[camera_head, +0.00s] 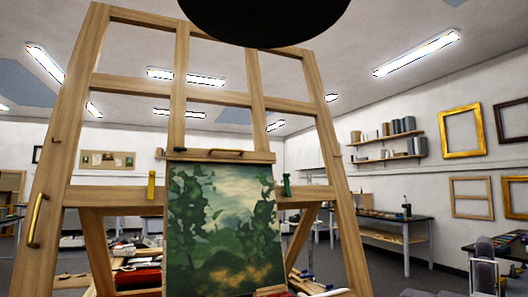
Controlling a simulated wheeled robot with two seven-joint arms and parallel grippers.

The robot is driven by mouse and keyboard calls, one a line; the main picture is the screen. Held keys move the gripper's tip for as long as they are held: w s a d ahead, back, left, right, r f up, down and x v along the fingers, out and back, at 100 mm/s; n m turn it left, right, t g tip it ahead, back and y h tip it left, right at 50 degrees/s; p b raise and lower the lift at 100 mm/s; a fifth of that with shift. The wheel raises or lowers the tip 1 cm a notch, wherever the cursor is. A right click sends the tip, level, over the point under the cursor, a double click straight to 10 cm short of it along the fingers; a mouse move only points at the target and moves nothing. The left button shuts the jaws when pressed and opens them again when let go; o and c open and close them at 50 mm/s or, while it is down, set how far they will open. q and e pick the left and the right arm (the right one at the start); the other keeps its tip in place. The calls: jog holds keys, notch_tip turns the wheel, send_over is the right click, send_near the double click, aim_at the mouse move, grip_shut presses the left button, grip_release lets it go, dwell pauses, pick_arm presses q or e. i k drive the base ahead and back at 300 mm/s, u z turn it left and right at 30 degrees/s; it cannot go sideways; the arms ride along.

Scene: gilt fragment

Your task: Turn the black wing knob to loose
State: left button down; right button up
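A large wooden easel (175,85) fills the left and middle of the head view. A painting of green trees under a pale sky (222,225) stands on it, below a wooden top holder (225,156). A small dark piece (179,149) shows at the left part of this holder; it may be the black wing knob, but it is too small to tell its shape or its turn. Neither gripper can be made out in the head view, and none is seen touching the easel.
A yellow piece (151,186) and a green piece (286,185) sit on the crossbar beside the painting. A brass handle (36,220) is on the left upright. A dark table (405,222) stands right. A black shape covers the top.

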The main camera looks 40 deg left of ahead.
aim_at(176, 148)
jog(key=z, duration=0.9)
jog(key=k, duration=1.75)
jog(key=u, duration=2.6)
jog(key=i, duration=0.45)
